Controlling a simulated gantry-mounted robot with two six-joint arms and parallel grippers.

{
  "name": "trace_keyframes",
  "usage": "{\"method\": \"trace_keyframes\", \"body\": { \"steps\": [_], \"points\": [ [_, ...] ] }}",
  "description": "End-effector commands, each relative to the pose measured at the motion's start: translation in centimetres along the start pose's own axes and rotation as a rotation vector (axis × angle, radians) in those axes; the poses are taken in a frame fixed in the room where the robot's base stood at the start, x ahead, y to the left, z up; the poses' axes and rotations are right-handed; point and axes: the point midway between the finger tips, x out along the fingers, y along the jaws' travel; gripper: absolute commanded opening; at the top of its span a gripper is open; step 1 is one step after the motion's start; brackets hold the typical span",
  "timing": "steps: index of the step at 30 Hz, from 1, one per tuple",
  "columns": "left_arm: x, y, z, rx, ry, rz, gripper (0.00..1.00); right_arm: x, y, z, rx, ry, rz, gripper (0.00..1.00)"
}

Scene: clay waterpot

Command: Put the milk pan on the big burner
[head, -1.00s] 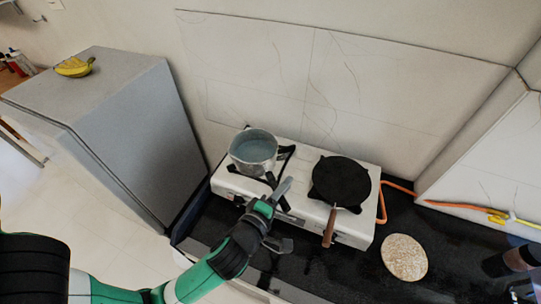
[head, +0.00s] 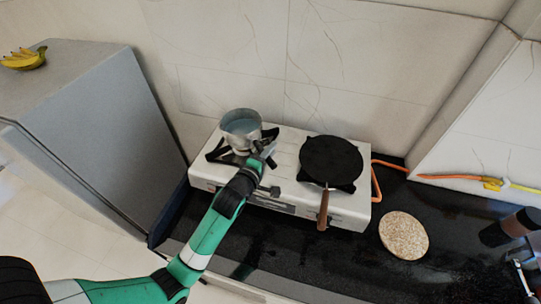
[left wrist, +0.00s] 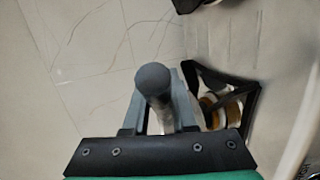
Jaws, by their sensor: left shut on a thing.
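The milk pan (head: 241,133), a small grey metal pot, is at the left burner (head: 215,157) of the white stove. Its base looks slightly raised above the burner's black grate, but I cannot tell for sure whether they touch. My left gripper (head: 262,156) is in front of the pan, shut on its handle. In the left wrist view the grey rounded handle (left wrist: 153,80) lies between the fingers, seen nearly end-on. The burner's black grate and brass ring (left wrist: 212,103) show uncovered beside it.
A black frying pan (head: 331,160) with a brown handle sits on the right burner. A round speckled board (head: 403,235) lies on the dark counter (head: 320,262). An orange hose (head: 430,177) runs behind. A grey cabinet (head: 95,120) with bananas (head: 23,60) stands left.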

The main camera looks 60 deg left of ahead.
Motion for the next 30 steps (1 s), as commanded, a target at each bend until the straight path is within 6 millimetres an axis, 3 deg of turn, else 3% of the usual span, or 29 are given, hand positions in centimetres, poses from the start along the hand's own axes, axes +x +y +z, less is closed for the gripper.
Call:
{"method": "trace_keyframes", "body": {
  "steps": [3, 12, 13, 18, 28, 30],
  "points": [
    [0.25, -1.07, 0.07, 0.003, -0.001, 0.004, 0.0, -0.29, 0.0, 0.28, 0.0, 0.0, 0.0, 0.5],
    [0.3, -1.3, 0.09, 0.003, 0.0, 0.006, 0.0, -0.48, 0.0, 0.46, 0.0, 0.0, 0.0, 0.5],
    [0.3, -1.46, 0.09, 0.001, -0.001, 0.001, 0.27, -0.48, 0.0, 0.47, 0.0, -0.001, 0.0, 0.5],
    [0.27, -1.33, 0.09, 0.001, 0.0, 0.001, 0.55, -0.39, 0.0, 0.38, 0.0, -0.001, 0.0, 0.5],
    [0.16, -0.85, 0.07, 0.001, 0.0, 0.001, 0.55, -0.04, 0.0, 0.06, 0.0, 0.0, 0.0, 0.5],
    [-0.61, -1.1, 0.11, 0.001, -0.001, 0.0, 0.55, -0.06, 0.0, 0.07, 0.0, 0.0, 0.0, 0.5]
  ]
}}
